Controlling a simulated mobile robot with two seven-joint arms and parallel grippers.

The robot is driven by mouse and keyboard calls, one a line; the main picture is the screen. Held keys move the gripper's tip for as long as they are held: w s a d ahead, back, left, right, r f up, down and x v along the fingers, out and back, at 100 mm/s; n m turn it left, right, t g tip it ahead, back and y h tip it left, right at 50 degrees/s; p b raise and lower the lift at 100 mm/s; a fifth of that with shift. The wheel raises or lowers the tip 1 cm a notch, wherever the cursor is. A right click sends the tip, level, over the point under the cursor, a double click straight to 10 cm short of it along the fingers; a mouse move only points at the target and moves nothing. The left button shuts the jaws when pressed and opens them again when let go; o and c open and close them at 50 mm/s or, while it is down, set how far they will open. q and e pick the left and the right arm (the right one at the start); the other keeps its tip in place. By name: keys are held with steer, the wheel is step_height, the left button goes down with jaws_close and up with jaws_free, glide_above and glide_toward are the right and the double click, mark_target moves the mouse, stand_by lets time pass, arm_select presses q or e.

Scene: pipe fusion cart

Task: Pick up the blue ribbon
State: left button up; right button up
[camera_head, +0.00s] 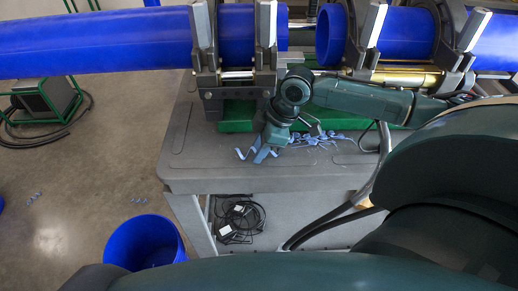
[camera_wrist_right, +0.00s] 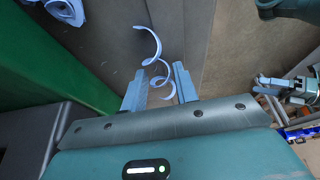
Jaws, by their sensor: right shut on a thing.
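The blue ribbon (camera_wrist_right: 159,46) is a thin, curled, light-blue strip. In the right wrist view it coils up from between the two fingers of my right gripper (camera_wrist_right: 160,87), which is shut on it. In the head view my right gripper (camera_head: 258,154) points down and left over the front part of the grey cart top. A light-blue curl (camera_head: 241,153) shows at its fingertips there. How much of the ribbon lies between the fingers is hard to see. My left gripper is not seen in the head view.
More blue shavings (camera_head: 318,139) lie on the grey cart (camera_head: 200,150) right of the gripper. Blue pipes (camera_head: 110,42) sit in clamps (camera_head: 205,50) behind it. A blue bin (camera_head: 146,243) stands on the floor at lower left. Hoses run down the right side.

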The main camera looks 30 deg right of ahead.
steer(key=shift+r, duration=0.15)
step_height(320, 180, up, 28)
steer(key=p, duration=0.3)
steer(key=shift+f, duration=0.2)
